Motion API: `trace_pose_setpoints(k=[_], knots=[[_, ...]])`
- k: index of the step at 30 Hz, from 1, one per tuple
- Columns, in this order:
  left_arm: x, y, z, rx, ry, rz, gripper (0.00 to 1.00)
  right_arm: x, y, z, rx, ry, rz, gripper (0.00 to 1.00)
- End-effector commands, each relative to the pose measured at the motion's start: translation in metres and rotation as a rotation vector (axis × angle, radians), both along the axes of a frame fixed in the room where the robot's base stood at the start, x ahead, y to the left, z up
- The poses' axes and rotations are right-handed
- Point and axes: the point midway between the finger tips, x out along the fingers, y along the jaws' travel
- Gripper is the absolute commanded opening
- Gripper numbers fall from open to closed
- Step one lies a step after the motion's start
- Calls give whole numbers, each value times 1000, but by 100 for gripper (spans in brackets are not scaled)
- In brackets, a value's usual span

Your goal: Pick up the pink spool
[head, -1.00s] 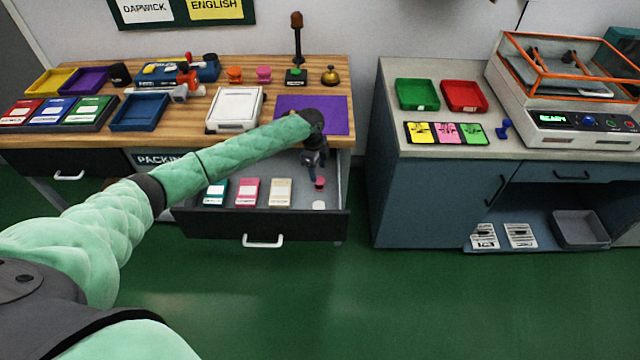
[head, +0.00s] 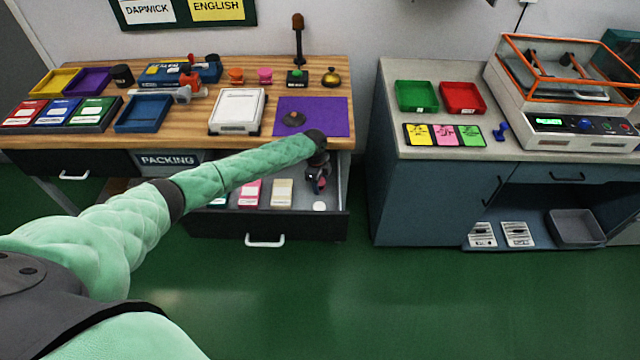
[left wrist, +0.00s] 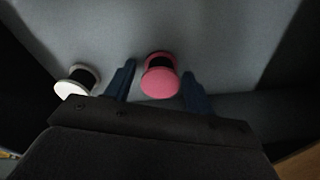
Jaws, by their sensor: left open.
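The pink spool (left wrist: 160,82) lies in the open drawer (head: 225,226) under the packing table. In the left wrist view it sits between the two dark blue fingers of my open left gripper (left wrist: 158,72), with a gap visible on each side. In the head view my left gripper (head: 317,186) reaches down into the right part of the drawer and largely hides the spool. A white spool (left wrist: 76,80) lies to the left of the fingers in the left wrist view, and shows in the head view (head: 319,206) near the drawer front. My right gripper is not in view.
The drawer also holds a pink box (head: 250,193) and a cream box (head: 281,193) left of the gripper. Green floor is clear in front.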

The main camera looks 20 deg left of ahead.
Motion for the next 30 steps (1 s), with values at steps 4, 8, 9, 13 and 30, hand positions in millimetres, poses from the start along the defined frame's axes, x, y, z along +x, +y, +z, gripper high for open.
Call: trace_pose_setpoints(k=[4,8,9,13,30], knots=[[0,0,0,0,0,0,48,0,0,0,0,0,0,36],[0,0,0,0,0,0,23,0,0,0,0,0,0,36],[0,0,0,0,0,0,15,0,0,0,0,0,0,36],[0,0,0,0,0,0,15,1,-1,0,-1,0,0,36],[1,1,40,-1,-3,-1,15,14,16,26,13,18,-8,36]])
